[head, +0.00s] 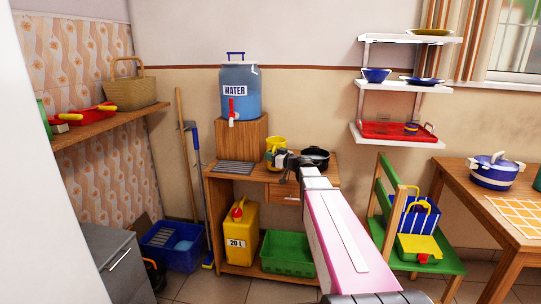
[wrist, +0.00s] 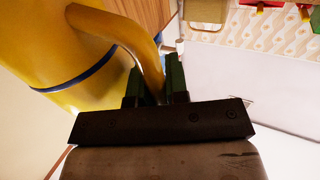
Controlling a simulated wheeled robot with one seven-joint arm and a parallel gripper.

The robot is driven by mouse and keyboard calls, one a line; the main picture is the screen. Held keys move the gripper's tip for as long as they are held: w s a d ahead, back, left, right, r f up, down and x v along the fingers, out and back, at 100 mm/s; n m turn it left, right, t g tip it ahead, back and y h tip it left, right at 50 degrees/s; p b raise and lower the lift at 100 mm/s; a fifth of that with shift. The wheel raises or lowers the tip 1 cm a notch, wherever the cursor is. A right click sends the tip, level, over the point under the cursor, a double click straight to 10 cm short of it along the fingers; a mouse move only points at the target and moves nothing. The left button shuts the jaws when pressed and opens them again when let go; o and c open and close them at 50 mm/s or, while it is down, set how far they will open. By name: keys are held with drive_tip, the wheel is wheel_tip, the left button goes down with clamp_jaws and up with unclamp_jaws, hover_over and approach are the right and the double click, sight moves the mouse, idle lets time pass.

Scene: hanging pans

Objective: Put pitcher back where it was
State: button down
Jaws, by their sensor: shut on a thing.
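My arm and gripper hide part of the pitcher in the head view. I cannot tell whether its base touches the counter.
The blue water dispenser (head: 240,92) stands on a wooden box (head: 242,137) behind left. A grey drip grate (head: 236,167) lies on the counter (head: 262,174). A green chair (head: 386,190) stands further right.

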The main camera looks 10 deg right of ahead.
drive_tip(key=shift+f, duration=0.55)
idle(0.4)
drive_tip(key=c, duration=1.1)
unclamp_jaws()
drive_tip(key=shift+o, duration=0.2)
